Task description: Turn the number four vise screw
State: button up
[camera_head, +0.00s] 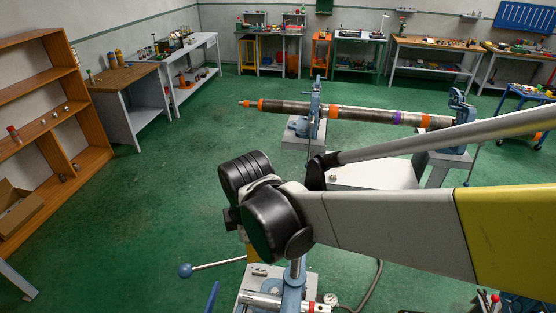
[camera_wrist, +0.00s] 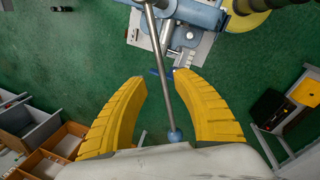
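A vise (camera_head: 293,292) stands in the foreground of the head view, partly hidden by my arm. Its metal screw handle (camera_head: 218,263) sticks out to the left and ends in a blue ball (camera_head: 185,270). In the wrist view the vise (camera_wrist: 203,14) is at the top, and a rod (camera_wrist: 163,58) with a blue ball end (camera_wrist: 175,136) runs down between my yellow fingers. My gripper (camera_wrist: 162,77) is open, with a gap on both sides of the rod. I cannot tell whether it touches the rod. No vise number is readable.
A long pipe (camera_head: 350,112) rests in two blue vises (camera_head: 313,105) (camera_head: 461,108) farther back. A wooden shelf (camera_head: 60,45) stands at the left, and workbenches (camera_head: 435,43) line the walls. The green floor (camera_head: 160,190) at left is clear. A hose (camera_head: 372,290) lies near the front vise.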

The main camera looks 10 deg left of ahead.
notch_tip(320, 180, up, 7)
jog(key=s, duration=0.1)
jog(key=shift+s+d+r, duration=0.2)
jog(key=shift+d, duration=0.15)
